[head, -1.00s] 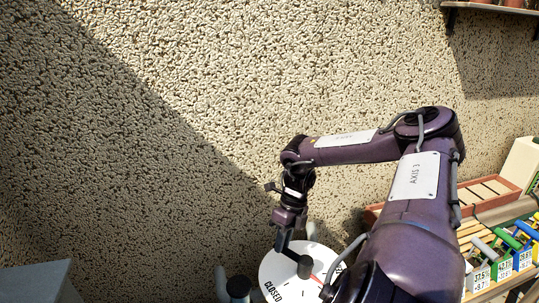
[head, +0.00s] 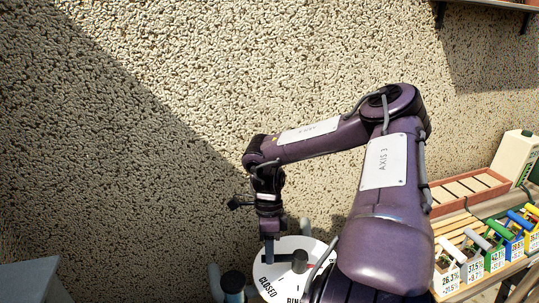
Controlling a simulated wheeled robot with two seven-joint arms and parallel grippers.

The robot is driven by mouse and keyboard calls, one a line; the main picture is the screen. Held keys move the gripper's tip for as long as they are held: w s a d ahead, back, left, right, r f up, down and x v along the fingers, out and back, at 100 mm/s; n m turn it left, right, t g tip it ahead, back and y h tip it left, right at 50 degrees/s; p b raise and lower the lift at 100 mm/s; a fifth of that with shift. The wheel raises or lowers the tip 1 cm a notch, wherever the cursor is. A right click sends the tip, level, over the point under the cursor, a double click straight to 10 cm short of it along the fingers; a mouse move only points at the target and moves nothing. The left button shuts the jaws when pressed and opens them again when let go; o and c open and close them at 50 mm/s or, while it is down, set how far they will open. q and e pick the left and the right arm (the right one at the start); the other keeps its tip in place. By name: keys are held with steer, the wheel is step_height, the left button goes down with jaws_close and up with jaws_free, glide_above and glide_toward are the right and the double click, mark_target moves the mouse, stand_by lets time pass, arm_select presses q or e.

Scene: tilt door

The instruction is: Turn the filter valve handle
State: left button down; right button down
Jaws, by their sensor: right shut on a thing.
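The filter valve is a white round dial (head: 312,247) at the bottom centre, with "CLOSED" and part of "RINSE" readable on it. Its dark grey handle (head: 284,258) runs left from the round hub (head: 299,261) at the dial's middle. My right gripper (head: 269,250) points down and is shut on the outer left end of the handle, above the "CLOSED" side. The fingertips are small and partly hard to make out. My right arm hides the right part of the dial. My left gripper is not in view.
Grey pipes (head: 233,286) stand just left of the dial. A grey box (head: 30,280) is at the lower left. A rough wall (head: 150,130) stands behind.

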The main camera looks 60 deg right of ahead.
stand_by(0.3)
steer(key=c, duration=1.3)
jaws_free()
steer(key=shift+d+r, duration=0.15)
steer(key=shift+r, duration=0.15)
steer(key=b+v, duration=0.2)
steer(key=v, duration=0.5)
